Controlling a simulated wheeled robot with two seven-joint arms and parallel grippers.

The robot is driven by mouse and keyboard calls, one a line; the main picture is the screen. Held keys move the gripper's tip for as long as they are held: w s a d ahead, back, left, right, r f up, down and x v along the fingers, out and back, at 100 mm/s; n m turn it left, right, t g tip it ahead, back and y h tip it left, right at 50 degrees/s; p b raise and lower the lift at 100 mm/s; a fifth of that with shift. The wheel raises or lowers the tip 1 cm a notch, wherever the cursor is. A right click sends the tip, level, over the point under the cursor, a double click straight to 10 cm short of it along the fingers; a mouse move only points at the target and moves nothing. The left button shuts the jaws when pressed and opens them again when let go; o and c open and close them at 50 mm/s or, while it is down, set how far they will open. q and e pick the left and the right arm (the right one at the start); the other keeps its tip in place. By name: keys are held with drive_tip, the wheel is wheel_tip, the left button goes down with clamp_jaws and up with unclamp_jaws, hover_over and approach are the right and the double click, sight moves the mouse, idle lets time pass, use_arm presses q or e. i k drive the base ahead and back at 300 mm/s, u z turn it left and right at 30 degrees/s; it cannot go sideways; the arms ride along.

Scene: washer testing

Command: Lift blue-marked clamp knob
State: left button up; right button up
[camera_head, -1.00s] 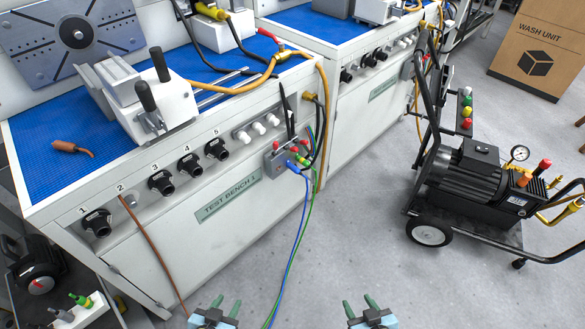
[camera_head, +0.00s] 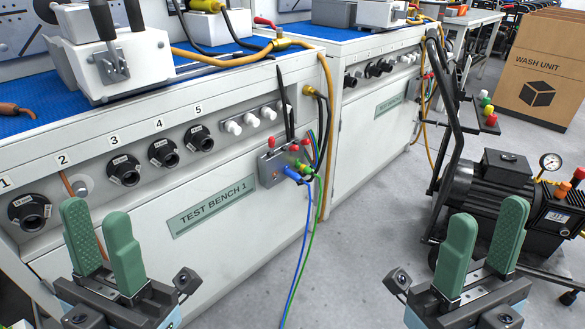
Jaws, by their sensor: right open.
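No blue-marked knob can be made out. On the blue-topped bench, a white clamping fixture (camera_head: 130,62) carries upright black handles (camera_head: 103,18), with no blue mark visible on them. My right gripper (camera_head: 485,225) is open and empty, low on the right in front of the pump cart.
A grey junction box (camera_head: 270,168) with blue and green cables hangs on the bench front. A black pump cart (camera_head: 478,192) stands at the right. A cardboard box (camera_head: 540,85) is behind it. The floor between the bench and cart is clear.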

sight(294, 148)
drive_tip(key=z, duration=0.4)
drive_tip(key=i, duration=1.1)
drive_tip(key=u, duration=0.7)
